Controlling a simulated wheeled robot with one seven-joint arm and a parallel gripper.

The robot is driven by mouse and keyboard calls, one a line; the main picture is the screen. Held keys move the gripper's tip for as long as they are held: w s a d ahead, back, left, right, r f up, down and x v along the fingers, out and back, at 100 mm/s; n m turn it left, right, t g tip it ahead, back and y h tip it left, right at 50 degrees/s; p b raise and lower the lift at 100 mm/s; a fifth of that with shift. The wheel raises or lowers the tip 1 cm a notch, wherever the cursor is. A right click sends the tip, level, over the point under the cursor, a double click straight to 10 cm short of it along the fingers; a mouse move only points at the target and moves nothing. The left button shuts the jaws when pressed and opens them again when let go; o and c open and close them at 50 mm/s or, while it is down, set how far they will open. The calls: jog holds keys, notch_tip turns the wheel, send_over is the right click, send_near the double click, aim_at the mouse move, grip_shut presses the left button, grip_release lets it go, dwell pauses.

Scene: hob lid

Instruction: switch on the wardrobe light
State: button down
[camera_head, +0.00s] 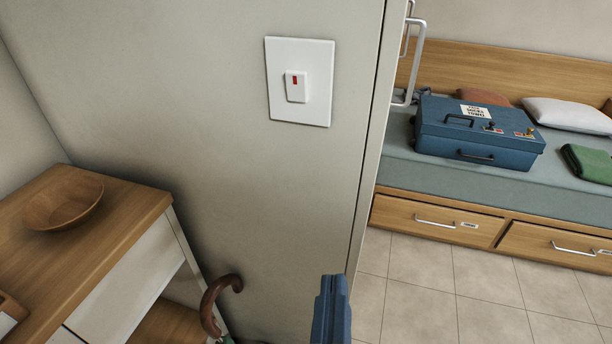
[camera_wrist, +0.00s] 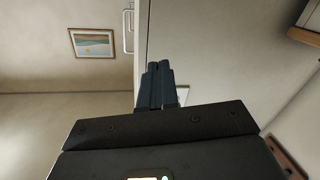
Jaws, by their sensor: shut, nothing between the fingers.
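A white wall switch (camera_head: 297,86) with a small rocker and a red mark is on the grey side panel of the wardrobe (camera_head: 230,170) in the head view. My gripper (camera_head: 334,282) is shut and empty, below and a little right of the switch, apart from it. In the wrist view my gripper (camera_wrist: 158,72) points at the same panel, and a small white edge of the switch plate (camera_wrist: 183,94) shows just right of the fingers, mostly hidden behind my gripper. The wardrobe light itself is not in view.
A wooden cabinet with a bowl (camera_head: 63,200) stands at the left, with a curved brown handle (camera_head: 219,296) beside it. A bed with drawers (camera_head: 435,223) and a blue case (camera_head: 478,135) is at the right. A door handle (camera_head: 416,62) projects near the panel edge. Tiled floor is clear.

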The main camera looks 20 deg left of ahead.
aim_at(294, 79)
jog(key=s+a+r+m+t+h, duration=0.1)
jog(key=s+a+r+m, duration=0.1)
jog(key=a+r, duration=0.2)
jog(key=s+a+r+m+t+h, duration=0.1)
jog(key=s+a+r+m+h, duration=0.1)
jog(key=r, duration=0.7)
jog(key=shift+s+a+r+m+t+b, duration=0.3)
jog(key=shift+s+a+m, duration=0.15)
jog(key=shift+a+m, duration=0.35)
jog(key=w+p, duration=0.1)
jog(key=w, duration=0.3)
jog(key=w+r+p, duration=0.1)
jog(key=w, duration=0.4)
jog(key=w+r+p, duration=0.1)
jog(key=w, duration=0.4)
jog(key=shift+a, duration=0.4)
jog(key=shift+r+p, duration=0.2)
jog(key=shift+p, duration=0.2)
